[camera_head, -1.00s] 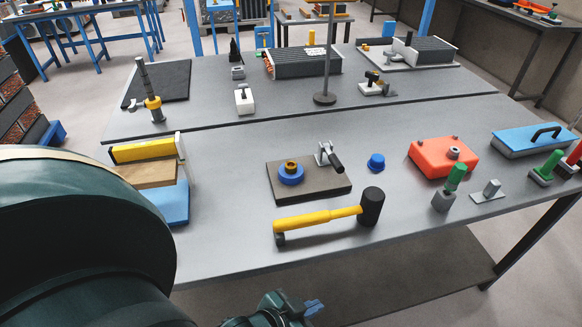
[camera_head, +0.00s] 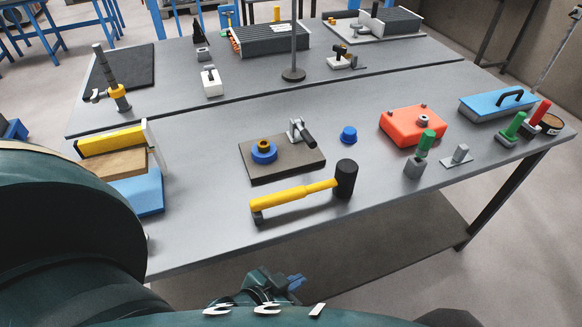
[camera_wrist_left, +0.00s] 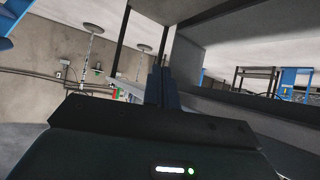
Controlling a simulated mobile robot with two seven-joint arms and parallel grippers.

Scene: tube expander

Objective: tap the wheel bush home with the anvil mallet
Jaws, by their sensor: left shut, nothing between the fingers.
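The mallet lies on the near table, with a yellow handle (camera_head: 290,197) and a black head (camera_head: 345,178) at its right end. Behind it, a brown base plate (camera_head: 290,165) carries a blue wheel (camera_head: 264,154) with a brass bush (camera_head: 264,143) in its middle. How deep the bush sits cannot be told. My left gripper (camera_head: 296,283) is in front of and below the table's near edge, away from the mallet. It is shut and empty; its fingers also show in the left wrist view (camera_wrist_left: 161,86). My right gripper is not in view.
A lever clamp (camera_head: 300,133) stands on the base plate's back edge. A blue knob (camera_head: 348,135), an orange box (camera_head: 412,125) and a green-handled tool (camera_head: 420,155) stand to the right. A stack with a yellow level (camera_head: 110,141) stands left. The table is clear around the mallet's front.

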